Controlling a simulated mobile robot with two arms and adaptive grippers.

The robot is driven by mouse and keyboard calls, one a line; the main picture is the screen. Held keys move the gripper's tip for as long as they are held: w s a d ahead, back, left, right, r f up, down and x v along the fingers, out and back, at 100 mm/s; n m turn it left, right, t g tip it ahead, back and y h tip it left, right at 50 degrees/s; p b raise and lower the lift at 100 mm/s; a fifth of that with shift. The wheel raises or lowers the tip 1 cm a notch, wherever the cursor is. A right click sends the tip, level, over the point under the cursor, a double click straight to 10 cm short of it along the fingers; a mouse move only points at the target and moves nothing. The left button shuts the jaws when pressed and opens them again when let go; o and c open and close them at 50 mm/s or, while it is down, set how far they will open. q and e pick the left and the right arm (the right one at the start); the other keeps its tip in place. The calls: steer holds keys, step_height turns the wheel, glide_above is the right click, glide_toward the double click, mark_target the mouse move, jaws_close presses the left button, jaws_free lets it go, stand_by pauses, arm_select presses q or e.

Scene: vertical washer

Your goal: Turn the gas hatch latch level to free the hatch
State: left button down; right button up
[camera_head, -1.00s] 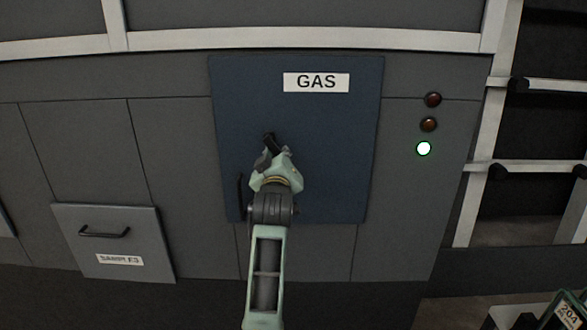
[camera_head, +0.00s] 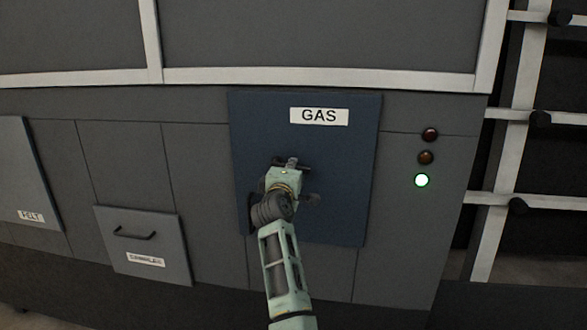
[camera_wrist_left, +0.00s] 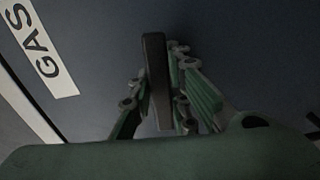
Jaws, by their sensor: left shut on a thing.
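My right gripper is in neither view.
A grey drawer front with a dark handle (camera_head: 134,235) is at the lower left. A pale metal rack (camera_head: 490,235) stands at the far right.

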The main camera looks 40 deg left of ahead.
arm_select(q)
steer(key=shift+r+n, duration=0.35)
steer(key=shift+n, duration=0.15)
steer(key=shift+p, duration=0.3)
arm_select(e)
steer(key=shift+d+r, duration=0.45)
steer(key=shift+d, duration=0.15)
arm_select(q)
steer(key=c, duration=1.6)
jaws_free()
steer(key=shift+c, duration=0.2)
steer(key=v, duration=0.7)
steer(key=shift+s+d, duration=0.15)
steer(key=shift+s, duration=0.05)
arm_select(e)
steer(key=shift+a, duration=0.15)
